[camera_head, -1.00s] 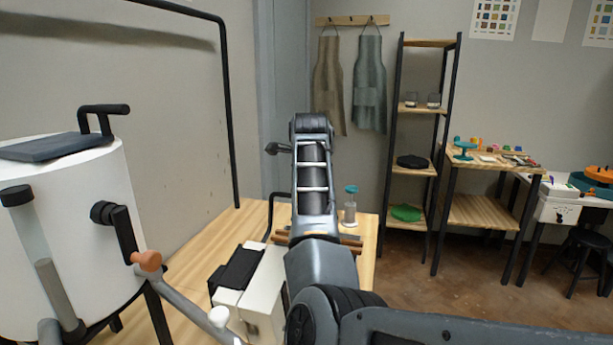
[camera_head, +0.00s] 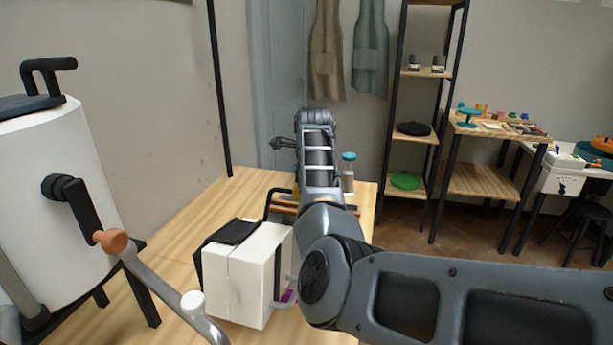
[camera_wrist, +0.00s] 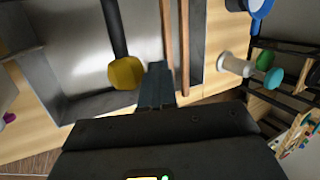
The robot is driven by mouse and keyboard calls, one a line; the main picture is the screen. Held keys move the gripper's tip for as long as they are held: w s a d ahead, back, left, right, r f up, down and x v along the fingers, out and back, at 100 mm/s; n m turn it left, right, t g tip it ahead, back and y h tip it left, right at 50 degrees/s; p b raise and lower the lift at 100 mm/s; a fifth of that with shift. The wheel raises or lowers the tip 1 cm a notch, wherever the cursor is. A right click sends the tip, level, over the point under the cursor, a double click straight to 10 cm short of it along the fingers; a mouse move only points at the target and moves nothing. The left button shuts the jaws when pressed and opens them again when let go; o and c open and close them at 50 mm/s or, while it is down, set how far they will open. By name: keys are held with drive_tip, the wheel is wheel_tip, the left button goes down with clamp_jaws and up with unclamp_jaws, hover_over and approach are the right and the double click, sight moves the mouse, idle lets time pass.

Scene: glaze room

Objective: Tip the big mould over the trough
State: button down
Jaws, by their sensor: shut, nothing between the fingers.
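The big mould (camera_head: 262,285) is a white two-part block with a black strap over its top. It stands upright on the wooden table, left of my arm. A metal handle and a magenta spot show on its right side. The trough (camera_wrist: 62,108) is a grey metal basin in the wrist view, with two wooden slats across it. In the head view only the slats and a dark frame show, behind the mould. My gripper (camera_wrist: 157,82) is shut and empty over the trough, beside the slats. My arm hides it in the head view.
A yellow knob on a black rod (camera_wrist: 126,73) lies beside my fingertips. A pale bottle with a teal top (camera_head: 348,172) stands behind the trough. A white tank (camera_head: 55,200) with a crank (camera_head: 110,241) stands at left.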

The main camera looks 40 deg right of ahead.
drive_tip(key=shift+w+d+f, duration=0.1)
drive_tip(key=shift+f, duration=0.5)
drive_tip(key=w+d+r, duration=0.2)
drive_tip(key=d+r, duration=0.5)
drive_tip(key=r, duration=0.4)
drive_tip(key=shift+d+p, duration=0.15)
drive_tip(key=shift+p, duration=0.2)
drive_tip(key=shift+r, duration=0.1)
idle(0.4)
